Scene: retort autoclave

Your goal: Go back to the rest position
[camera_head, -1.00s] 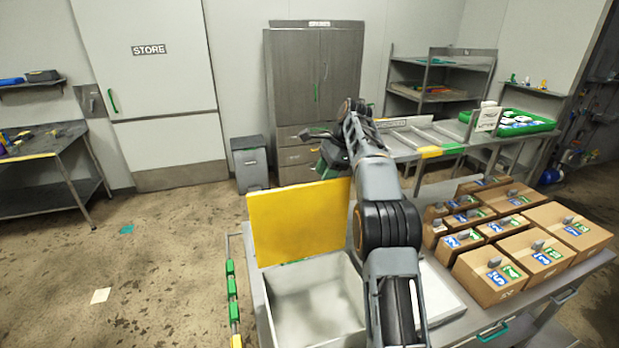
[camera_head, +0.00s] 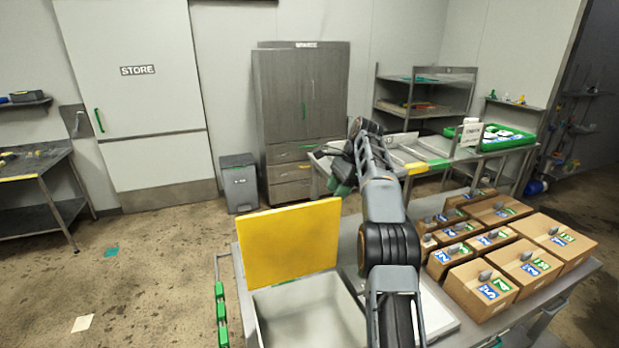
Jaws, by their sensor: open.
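My arm reaches forward from the bottom of the view, over the bench in front of me. My gripper (camera_head: 338,172) is at its far end, small and dark, in front of the grey cabinet. It is open, and I see nothing held in it. Its fingertips are too small and dark to make out clearly. It appears high above the bench, apart from the boxes.
An open white bin (camera_head: 305,315) with a raised yellow lid (camera_head: 290,243) stands left of my arm. Several cardboard boxes (camera_head: 480,290) sit on the right. Behind are a side table with a green tray (camera_head: 507,138), a grey cabinet (camera_head: 300,105) and a waste bin (camera_head: 239,185). Left floor is mostly clear.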

